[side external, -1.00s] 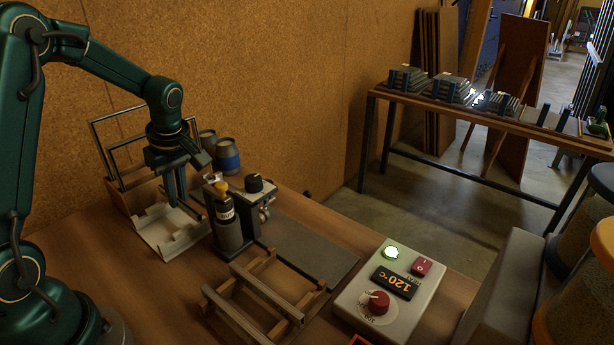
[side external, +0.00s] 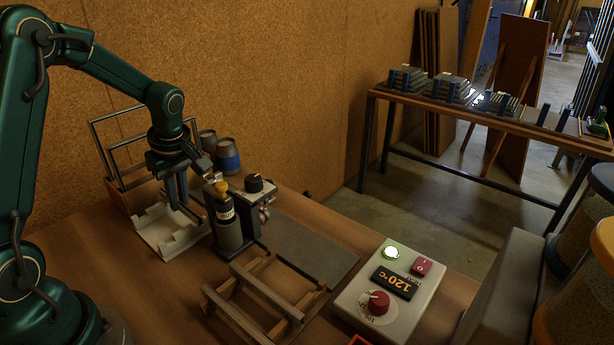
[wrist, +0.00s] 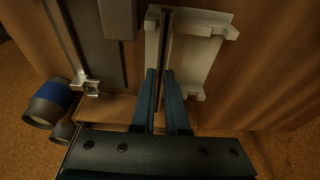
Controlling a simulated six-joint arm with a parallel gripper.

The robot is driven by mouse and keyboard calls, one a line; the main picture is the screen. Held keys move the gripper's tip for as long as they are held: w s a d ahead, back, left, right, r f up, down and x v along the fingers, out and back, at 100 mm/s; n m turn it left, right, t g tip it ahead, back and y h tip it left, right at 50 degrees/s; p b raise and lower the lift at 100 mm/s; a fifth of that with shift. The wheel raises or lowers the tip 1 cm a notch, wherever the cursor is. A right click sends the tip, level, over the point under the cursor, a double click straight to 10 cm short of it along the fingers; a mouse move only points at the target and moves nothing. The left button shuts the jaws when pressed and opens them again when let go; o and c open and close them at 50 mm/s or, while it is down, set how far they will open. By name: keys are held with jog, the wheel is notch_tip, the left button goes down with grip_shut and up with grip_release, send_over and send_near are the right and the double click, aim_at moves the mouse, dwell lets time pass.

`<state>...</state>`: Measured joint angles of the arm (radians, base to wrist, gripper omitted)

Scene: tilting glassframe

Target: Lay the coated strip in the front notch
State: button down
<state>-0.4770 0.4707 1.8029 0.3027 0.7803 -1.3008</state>
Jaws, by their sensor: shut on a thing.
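My gripper (side external: 177,200) is shut on a thin dark strip. In the wrist view the strip (wrist: 166,38) stands between the blue fingers (wrist: 165,75) and runs away from me. It is beside or above a white notched holder (side external: 160,243). The holder also shows in the wrist view (wrist: 208,58), mostly to the right of the strip. Whether the strip touches the holder cannot be told. The strip's coating cannot be made out. A low wooden frame with crossing rails (side external: 252,291) stands nearer the camera. Which notch is the front one is not clear.
A black bottle with a yellow top (side external: 223,205) and a knobbed grey device (side external: 253,202) stand close right of my gripper. A wire rack (side external: 115,150) and cans (side external: 228,158) are behind. A control box reading 120 °C (side external: 390,290) is at the right.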

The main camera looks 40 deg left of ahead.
aim_at(181, 204)
jog(key=shift+f, duration=0.7)
jog(key=c, duration=0.8)
grip_release()
jog(key=shift+c, duration=0.2)
jog(key=shift+r, duration=0.1)
jog(key=shift+v, duration=2.5)
jog(key=shift+d, duration=0.1)
